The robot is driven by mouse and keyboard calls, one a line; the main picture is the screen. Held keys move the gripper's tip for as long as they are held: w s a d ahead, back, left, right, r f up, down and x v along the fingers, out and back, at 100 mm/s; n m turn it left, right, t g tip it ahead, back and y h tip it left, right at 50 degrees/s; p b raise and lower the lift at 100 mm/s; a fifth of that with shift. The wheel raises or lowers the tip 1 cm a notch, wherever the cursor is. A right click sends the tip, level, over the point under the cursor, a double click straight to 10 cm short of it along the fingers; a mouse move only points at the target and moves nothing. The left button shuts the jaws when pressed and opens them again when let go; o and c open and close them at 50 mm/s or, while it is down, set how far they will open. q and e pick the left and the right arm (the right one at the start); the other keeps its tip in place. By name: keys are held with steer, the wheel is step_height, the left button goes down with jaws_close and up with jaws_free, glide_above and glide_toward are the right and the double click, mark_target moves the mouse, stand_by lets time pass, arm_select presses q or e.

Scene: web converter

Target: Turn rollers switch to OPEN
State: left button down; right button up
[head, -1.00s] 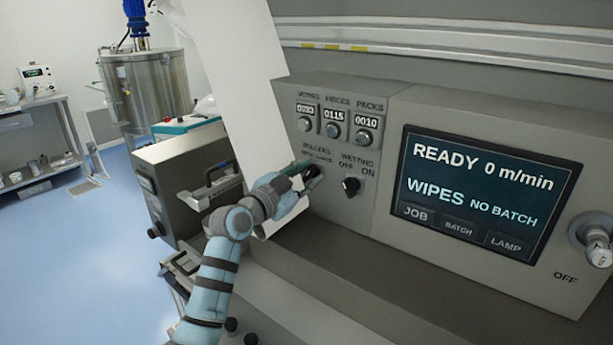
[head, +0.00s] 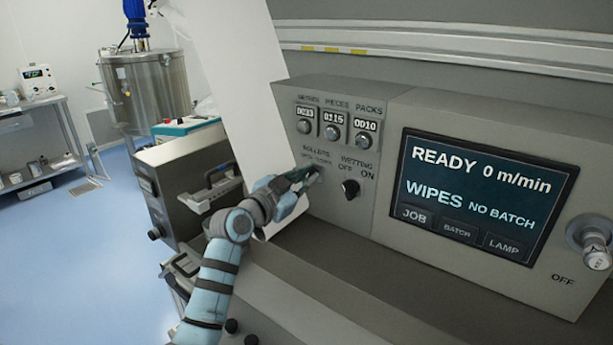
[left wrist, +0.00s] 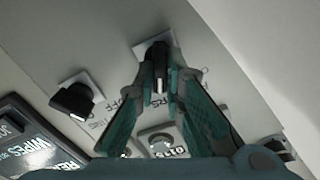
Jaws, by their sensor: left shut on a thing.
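The rollers switch, a black knob (left wrist: 160,64) on a pale square plate, shows in the left wrist view between my fingertips. My left gripper (left wrist: 160,82) is shut on this knob, one finger on each side. In the head view, my left gripper (head: 314,176) reaches the grey control panel (head: 290,112) just under the ROLLERS label (head: 316,151). There its fingers hide the knob, and I cannot read which position it points to. My right gripper is not in view.
The black WETTING switch (head: 350,188) sits close to the right of my gripper. Counters with small knobs (head: 332,131) are above. A screen (head: 483,195) reads READY 0 m/min. A white sheet (head: 235,85) hangs just left of the panel.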

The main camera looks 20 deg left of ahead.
arm_select(q)
steer(key=n+p, duration=0.1)
steer(key=n, duration=0.2)
steer(key=n+p, duration=0.2)
steer(key=n, duration=0.1)
steer(key=shift+w+a+r, duration=0.1)
steer(key=shift+a, duration=0.05)
steer(key=n+p, duration=0.1)
steer(key=n, duration=0.3)
steer(key=shift+a+n+p, duration=0.15)
steer(key=shift+n+p, duration=0.25)
steer(key=shift+f, duration=0.2)
steer(key=c, duration=1.7)
jaws_free()
steer(key=shift+r, duration=0.1)
steer(key=shift+a, duration=0.1)
steer(key=v, duration=1.2)
